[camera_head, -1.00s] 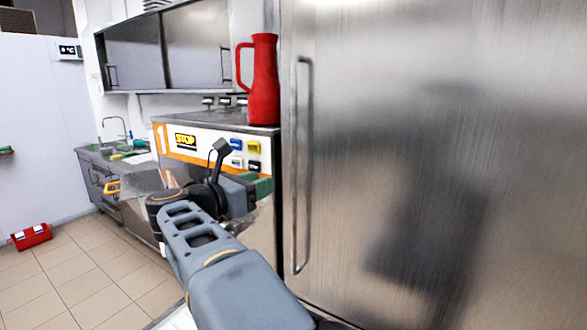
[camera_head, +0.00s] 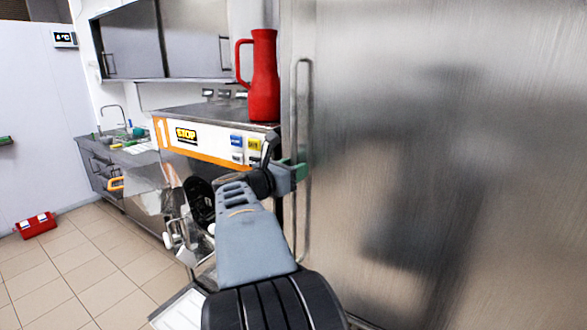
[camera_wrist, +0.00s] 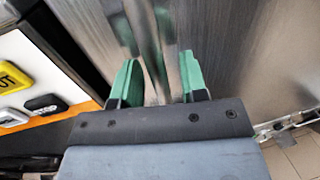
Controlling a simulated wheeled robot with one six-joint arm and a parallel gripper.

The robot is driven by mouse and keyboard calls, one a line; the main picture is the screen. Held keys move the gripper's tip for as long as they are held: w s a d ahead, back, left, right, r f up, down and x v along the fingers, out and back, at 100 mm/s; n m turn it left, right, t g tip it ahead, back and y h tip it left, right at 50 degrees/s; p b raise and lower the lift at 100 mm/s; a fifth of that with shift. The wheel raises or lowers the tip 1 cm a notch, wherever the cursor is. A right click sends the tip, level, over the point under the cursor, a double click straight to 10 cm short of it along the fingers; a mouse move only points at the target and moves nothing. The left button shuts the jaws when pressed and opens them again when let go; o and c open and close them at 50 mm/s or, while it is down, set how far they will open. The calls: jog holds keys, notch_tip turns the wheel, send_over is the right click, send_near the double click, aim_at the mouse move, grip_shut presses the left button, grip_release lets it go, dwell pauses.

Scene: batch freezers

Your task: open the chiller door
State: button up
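The chiller door (camera_head: 410,140) is a large brushed-steel panel filling the right of the head view. It looks closed. Its long vertical bar handle (camera_head: 303,105) runs along its left edge. My gripper (camera_head: 298,172) has green fingers and is at the handle's middle height. In the wrist view the green fingers (camera_wrist: 158,82) are spread apart, with the handle bar (camera_wrist: 147,45) passing between them. Gaps show on both sides of the bar, so the fingers do not look closed on it. The door's reflection makes the bar's exact edges hard to tell.
A freezer machine (camera_head: 210,135) with a STOP label stands left of the chiller, with a red jug (camera_head: 264,80) on top. A sink counter (camera_head: 115,150) is further back. A red box (camera_head: 36,225) lies on the tiled floor (camera_head: 95,265), which is otherwise clear at left.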

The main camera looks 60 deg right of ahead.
jog(key=shift+c, duration=0.4)
grip_shut()
jog(key=shift+a, duration=0.1)
